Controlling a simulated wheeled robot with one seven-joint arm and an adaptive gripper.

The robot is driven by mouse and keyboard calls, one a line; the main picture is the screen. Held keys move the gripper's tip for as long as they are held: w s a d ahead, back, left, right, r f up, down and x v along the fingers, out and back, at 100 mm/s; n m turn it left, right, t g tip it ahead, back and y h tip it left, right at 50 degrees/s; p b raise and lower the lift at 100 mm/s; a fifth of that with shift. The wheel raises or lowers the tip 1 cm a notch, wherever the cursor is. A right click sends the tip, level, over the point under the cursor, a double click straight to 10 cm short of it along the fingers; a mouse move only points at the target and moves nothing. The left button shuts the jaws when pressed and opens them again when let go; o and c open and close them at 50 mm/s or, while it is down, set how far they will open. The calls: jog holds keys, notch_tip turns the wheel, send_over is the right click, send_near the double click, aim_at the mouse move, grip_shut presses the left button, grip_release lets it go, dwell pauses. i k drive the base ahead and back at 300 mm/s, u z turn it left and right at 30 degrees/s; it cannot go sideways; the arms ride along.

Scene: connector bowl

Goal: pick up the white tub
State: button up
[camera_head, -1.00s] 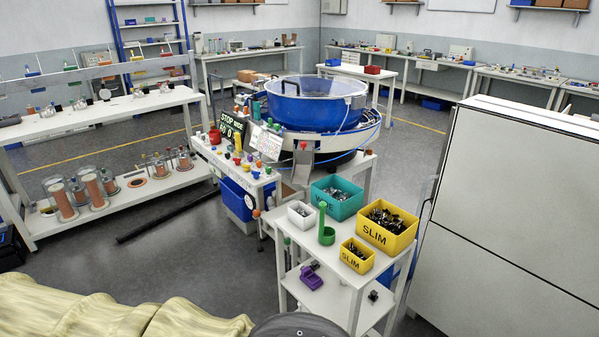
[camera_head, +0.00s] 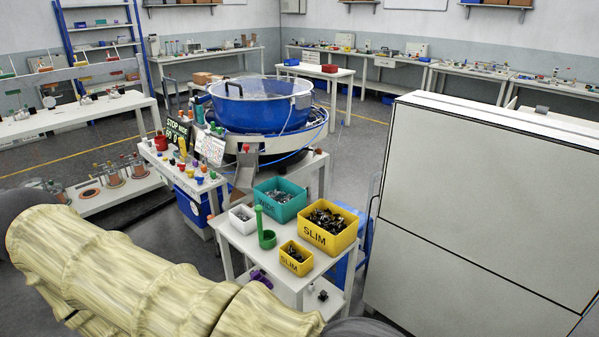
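The white tub (camera_head: 242,218) is a small open box with grey metal parts in it. It stands on the left side of the top of a white cart (camera_head: 294,277), left of the teal bin (camera_head: 279,203) and behind the green holder (camera_head: 266,238). My arm, in a cream ribbed cover, crosses the lower left of the picture, in front of the cart. My gripper is not in view.
A large yellow SLIM bin (camera_head: 328,236) and a small yellow SLIM bin (camera_head: 296,262) share the cart top. A blue bowl feeder (camera_head: 262,112) stands behind. A tall white cabinet (camera_head: 480,190) closes off the right. Grey floor (camera_head: 365,150) is open behind.

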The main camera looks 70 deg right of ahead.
aim_at(241, 218)
jog(key=z, duration=1.45)
